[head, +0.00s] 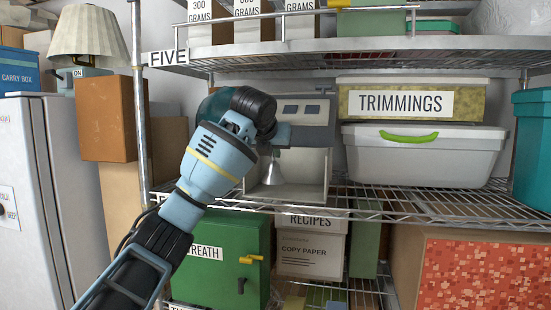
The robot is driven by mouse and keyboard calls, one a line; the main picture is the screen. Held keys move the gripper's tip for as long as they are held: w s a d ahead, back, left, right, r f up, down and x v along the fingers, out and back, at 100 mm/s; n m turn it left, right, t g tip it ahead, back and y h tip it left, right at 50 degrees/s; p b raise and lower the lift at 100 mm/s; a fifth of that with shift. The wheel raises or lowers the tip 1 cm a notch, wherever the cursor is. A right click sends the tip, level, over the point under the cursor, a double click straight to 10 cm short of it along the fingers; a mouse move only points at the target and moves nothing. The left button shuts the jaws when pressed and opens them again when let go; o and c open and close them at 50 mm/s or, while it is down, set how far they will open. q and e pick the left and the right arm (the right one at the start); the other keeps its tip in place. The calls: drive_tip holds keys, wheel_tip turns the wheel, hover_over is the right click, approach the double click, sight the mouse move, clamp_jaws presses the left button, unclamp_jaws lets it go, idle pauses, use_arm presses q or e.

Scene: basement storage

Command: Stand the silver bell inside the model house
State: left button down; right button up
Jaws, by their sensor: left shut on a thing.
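The model house (312,115) is grey, with small dark windows and an open pale lower room. It stands on the middle wire shelf. My left gripper (273,142) is in front of the house's left part and is shut on the silver bell (271,174). The bell hangs upright with its mouth down, against the open lower room in the picture. I cannot tell whether it is inside the room or just in front, or whether it touches the floor. My wrist hides the house's left side. My right gripper is out of view.
A white bin with a green handle (424,158) and a TRIMMINGS box (412,102) stand right of the house. The upper shelf (350,50) is close above. A green cabinet (222,262) and a RECIPES box (310,245) are below. A brown box (106,120) is at left.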

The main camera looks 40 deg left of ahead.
sight(275, 160)
use_arm(q)
drive_tip(key=x, duration=0.3)
drive_tip(key=shift+f, duration=0.25)
drive_tip(key=shift+f, duration=0.15)
drive_tip(key=shift+f, duration=0.45)
drive_tip(key=c, duration=1.6)
unclamp_jaws()
